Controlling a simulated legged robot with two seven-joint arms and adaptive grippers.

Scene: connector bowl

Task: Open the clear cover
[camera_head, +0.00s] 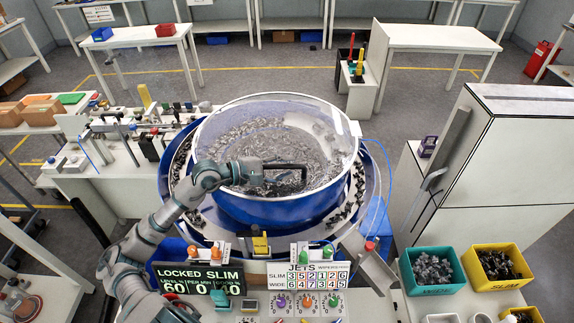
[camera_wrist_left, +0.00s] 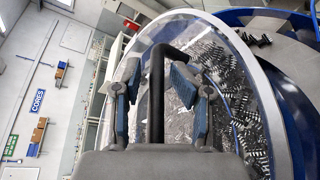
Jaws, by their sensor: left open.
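The clear cover (camera_head: 285,113) lies over the blue feeder bowl (camera_head: 262,211). I cannot tell whether it is slightly raised. Many small metal parts show through it. A black bar handle (camera_head: 293,167) stands on the cover. My left gripper (camera_head: 268,178) reaches in from the left over the cover, at the handle. In the left wrist view the clear cover (camera_wrist_left: 215,55) fills the middle, and the handle (camera_wrist_left: 157,110) stands between the fingers of my open left gripper (camera_wrist_left: 157,78), with gaps visible at both sides. My right gripper is out of view.
A panel with displays (camera_head: 197,278) and knobs (camera_head: 306,302) stands in front of the bowl. A green bin (camera_head: 432,287) and a yellow bin (camera_head: 503,283) are at the lower right. A white cabinet (camera_head: 500,160) stands right. A cluttered bench (camera_head: 125,160) is left.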

